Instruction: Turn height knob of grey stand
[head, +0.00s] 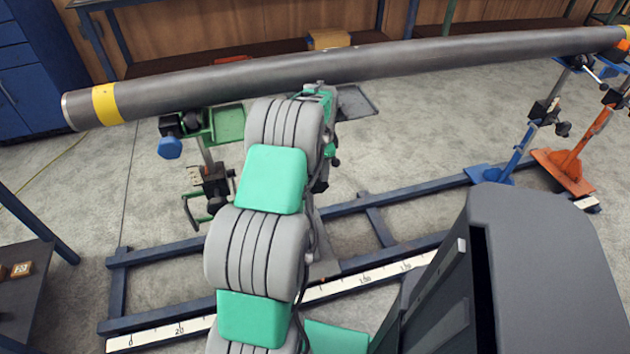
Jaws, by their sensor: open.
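The grey stand shows only in part behind my arm, in the middle of the head view. Its grey tray (357,102) sticks out to the right just under the pipe. Its post and base plate (324,269) show low down beside my arm. I cannot make out its height knob, which my arm hides. My arm reaches up to the stand, close below the long dark grey pipe (400,62). Its end is hidden behind its own links, so I see no fingers and cannot tell how they sit relative to the knob.
A green stand (228,124) with a blue knob (170,147) stands on the left. A blue stand (515,155) and an orange stand (585,150) are on the right. A blue floor rail with a white scale (180,330) runs below. A blue cabinet (35,75) is at far left.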

